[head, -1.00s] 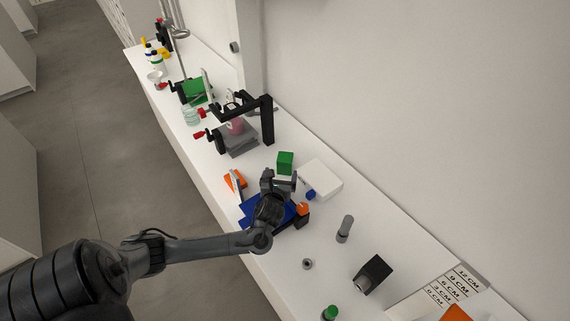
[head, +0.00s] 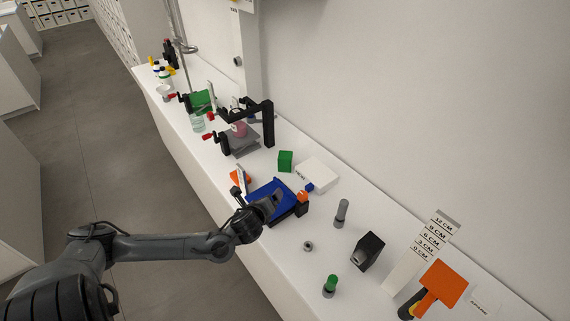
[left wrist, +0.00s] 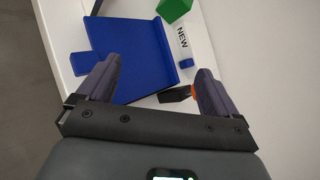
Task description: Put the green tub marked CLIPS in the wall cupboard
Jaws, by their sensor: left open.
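A small green box-shaped tub (head: 285,161) stands on the white bench beside a white box; I cannot read any marking on it. In the left wrist view a green thing (left wrist: 174,8) is cut off by the top edge. My left gripper (head: 257,198) is open and empty, at the near side of the blue tray (head: 268,192), apart from the green tub. In the left wrist view its fingers (left wrist: 155,88) are spread over the blue tray (left wrist: 130,50). I cannot make out the wall cupboard. My right gripper is not in view.
A white box (head: 318,174) lies right of the green tub. A black press frame (head: 268,122) stands farther back. A grey cylinder (head: 341,212), black block (head: 368,250) and green-capped jar (head: 330,286) stand nearer.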

